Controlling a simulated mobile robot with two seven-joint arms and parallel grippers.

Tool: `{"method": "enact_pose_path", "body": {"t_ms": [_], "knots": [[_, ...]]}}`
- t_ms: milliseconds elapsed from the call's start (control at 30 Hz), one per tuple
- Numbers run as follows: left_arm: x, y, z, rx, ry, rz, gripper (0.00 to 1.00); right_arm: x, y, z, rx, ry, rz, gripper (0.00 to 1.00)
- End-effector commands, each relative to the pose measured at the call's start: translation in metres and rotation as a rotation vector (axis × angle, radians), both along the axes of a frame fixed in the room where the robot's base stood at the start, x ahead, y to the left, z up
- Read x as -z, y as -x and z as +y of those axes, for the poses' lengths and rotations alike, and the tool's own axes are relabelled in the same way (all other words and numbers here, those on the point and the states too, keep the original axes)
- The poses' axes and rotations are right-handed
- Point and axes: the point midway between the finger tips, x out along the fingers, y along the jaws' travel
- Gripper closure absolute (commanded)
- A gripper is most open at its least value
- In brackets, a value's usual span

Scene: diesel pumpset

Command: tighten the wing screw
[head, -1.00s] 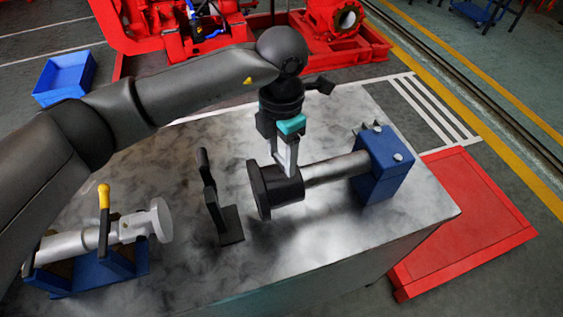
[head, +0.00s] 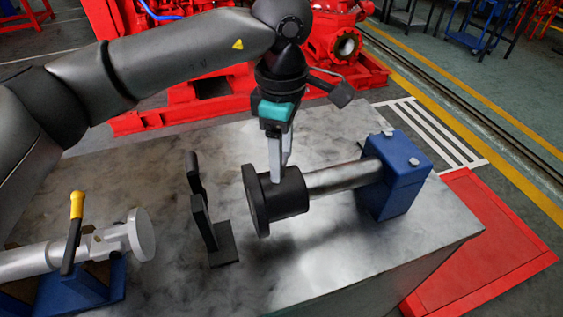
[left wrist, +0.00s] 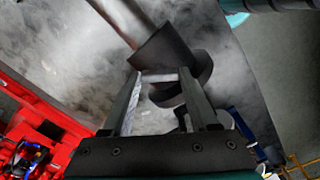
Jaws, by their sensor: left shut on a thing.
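A black flanged hub (head: 286,197) sits on the end of a steel shaft (head: 345,175), which is carried by a blue block (head: 400,178). My left gripper (head: 279,180) reaches down from above, its fingertips at the top of the hub. In the left wrist view the two fingers (left wrist: 162,82) stand apart with a small pale piece, which looks like the wing screw (left wrist: 158,77), between their tips. The gripper is shut on it. The fingers hide the screw in the head view, so how deep it sits cannot be told. My right gripper is not in view.
A black upright bracket (head: 205,215) stands on the metal table (head: 330,270) just left of the hub. A silver pipe assembly with a yellow-handled lever (head: 76,206) lies on blue supports at the left. The table front is clear. Red machinery (head: 160,95) stands behind.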

Motion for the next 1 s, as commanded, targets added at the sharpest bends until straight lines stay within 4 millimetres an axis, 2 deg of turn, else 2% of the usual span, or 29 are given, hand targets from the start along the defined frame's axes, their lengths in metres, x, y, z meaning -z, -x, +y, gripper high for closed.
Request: {"method": "enact_pose_path", "body": {"t_ms": [300,867,900,1000], "knots": [[-0.0007,-0.0004,-0.0013,0.132,0.005,-0.003,0.96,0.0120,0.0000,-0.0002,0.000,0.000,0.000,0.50],[-0.0017,0.0000,-0.0014,0.160,0.005,-0.002,0.96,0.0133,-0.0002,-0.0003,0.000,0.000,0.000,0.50],[-0.0017,0.0000,-0.0014,0.160,0.005,-0.002,0.37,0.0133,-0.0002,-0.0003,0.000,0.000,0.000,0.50],[-0.0014,0.0000,-0.0011,0.160,0.003,-0.001,0.26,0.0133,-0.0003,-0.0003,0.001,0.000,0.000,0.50]]}}
